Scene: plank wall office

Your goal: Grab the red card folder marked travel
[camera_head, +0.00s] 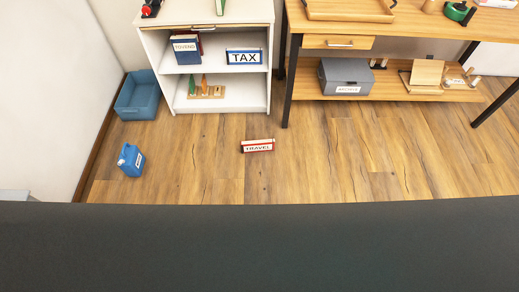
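The red card folder (258,145) lies on the wooden floor, in front of the gap between the white shelf and the desk. A white label reading TRAVEL faces me. Nothing touches it. Neither of my grippers shows in the head view. A broad dark surface fills the bottom of the view and hides the floor nearest me.
A blue bin (137,98) and blue jug (131,160) stand left. Floor around the folder is clear.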

